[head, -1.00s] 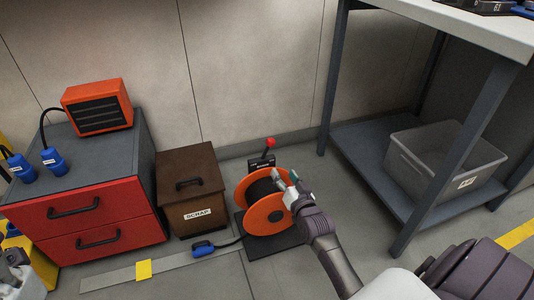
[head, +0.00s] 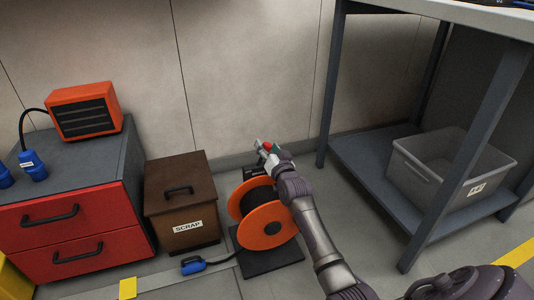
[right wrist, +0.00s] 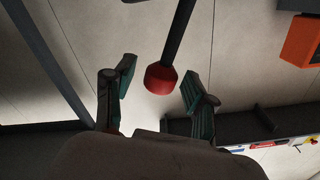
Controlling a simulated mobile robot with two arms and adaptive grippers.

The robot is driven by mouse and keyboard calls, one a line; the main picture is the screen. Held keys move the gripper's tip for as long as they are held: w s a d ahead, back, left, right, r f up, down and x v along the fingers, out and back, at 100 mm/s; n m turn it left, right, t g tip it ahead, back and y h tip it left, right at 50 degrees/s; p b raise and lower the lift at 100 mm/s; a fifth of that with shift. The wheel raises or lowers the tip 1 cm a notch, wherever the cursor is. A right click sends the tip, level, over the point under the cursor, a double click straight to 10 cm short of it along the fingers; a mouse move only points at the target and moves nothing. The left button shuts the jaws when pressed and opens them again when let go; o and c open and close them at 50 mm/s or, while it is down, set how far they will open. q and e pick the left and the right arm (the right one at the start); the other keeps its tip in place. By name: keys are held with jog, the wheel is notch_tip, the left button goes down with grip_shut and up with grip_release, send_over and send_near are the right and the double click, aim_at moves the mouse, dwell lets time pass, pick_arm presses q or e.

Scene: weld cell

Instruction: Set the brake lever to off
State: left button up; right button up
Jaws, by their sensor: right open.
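The brake lever's red knob (head: 267,146) shows at my right gripper (head: 268,151), above the orange cable reel (head: 266,226). Its dark mount (head: 253,171) is partly hidden behind the reel and my arm. In the right wrist view the red knob (right wrist: 161,79) on its dark rod (right wrist: 178,35) lies between the two spread fingers of my right gripper (right wrist: 157,83), with gaps to both sides. I cannot tell the lever's set position. My left gripper is out of view.
A brown scrap box (head: 181,205) stands left of the reel, and a red drawer cabinet (head: 70,235) with an orange heater (head: 84,111) is further left. A blue plug (head: 194,265) lies on the floor. A bench (head: 373,166) with a grey bin (head: 410,172) stands right.

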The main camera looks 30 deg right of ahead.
jog(key=shift+w+d, duration=0.1)
jog(key=shift+w, duration=0.3)
jog(key=shift+c, duration=0.4)
grip_shut()
